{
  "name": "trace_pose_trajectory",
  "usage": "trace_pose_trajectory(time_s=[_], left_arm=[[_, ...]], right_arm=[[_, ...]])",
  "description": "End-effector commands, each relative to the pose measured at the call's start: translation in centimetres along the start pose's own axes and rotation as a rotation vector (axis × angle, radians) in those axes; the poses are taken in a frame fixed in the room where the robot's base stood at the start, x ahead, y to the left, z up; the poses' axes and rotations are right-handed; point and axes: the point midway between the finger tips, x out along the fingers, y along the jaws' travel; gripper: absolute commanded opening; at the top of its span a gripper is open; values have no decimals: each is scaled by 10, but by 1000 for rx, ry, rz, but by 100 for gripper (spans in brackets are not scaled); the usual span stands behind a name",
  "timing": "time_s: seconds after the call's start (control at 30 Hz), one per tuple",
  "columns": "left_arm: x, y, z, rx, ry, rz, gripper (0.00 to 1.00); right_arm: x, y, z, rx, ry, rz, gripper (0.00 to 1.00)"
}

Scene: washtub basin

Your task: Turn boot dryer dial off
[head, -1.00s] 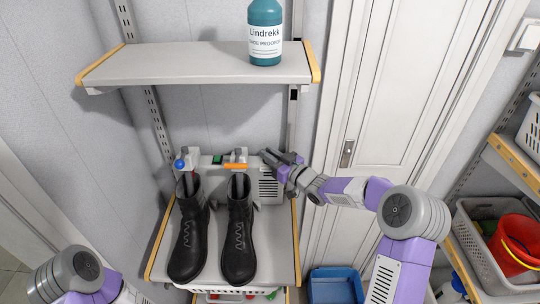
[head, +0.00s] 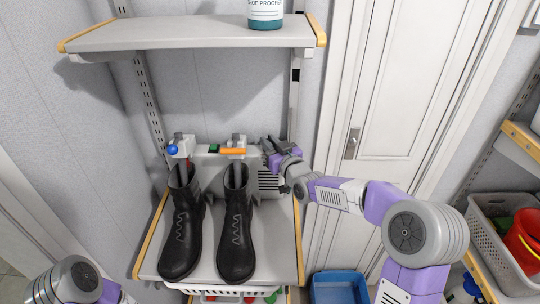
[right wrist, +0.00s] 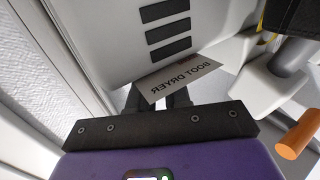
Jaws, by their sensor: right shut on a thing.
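The white boot dryer (head: 203,159) stands at the back of the lower shelf, behind two black boots. Its upside-down label (right wrist: 182,77) shows in the right wrist view, beside dark vent slots. My right gripper (head: 271,147) is at the dryer's right end, above the vent slots. In the right wrist view its dark fingers (right wrist: 160,97) are close together just under the label. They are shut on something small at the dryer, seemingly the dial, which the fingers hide. My left arm shows at the lower left; its gripper is out of view.
The left boot (head: 180,228) and right boot (head: 236,228) stand close in front of the dryer. An orange cylinder (head: 232,151) and a blue ball (head: 172,149) sit along the dryer. The upper shelf (head: 190,35) holds a teal bottle (head: 265,18). A white door (head: 385,110) is to the right.

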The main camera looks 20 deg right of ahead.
Motion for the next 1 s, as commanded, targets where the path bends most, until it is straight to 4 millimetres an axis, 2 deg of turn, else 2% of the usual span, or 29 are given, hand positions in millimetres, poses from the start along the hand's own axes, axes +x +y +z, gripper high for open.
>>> trace_pose_trajectory(time_s=[0.03, 0.1, 0.27, 0.7, 1.0], left_arm=[[13, -5, -1, 0, 0, 0, 98], [20, -8, -1, 0, 0, 0, 98], [25, -10, -1, 0, 0, 0, 98], [4, -1, 0, 0, 1, 0, 98], [-8, 3, 0, 0, 1, 0, 98]], right_arm=[[0, -3, 6, -1, 1, 25, 0], [0, -4, 5, -1, 0, 66, 0], [1, -5, 3, -1, -4, 163, 0], [1, -4, -1, -2, -7, 405, 0], [1, -3, 0, -1, -6, 507, 0]])
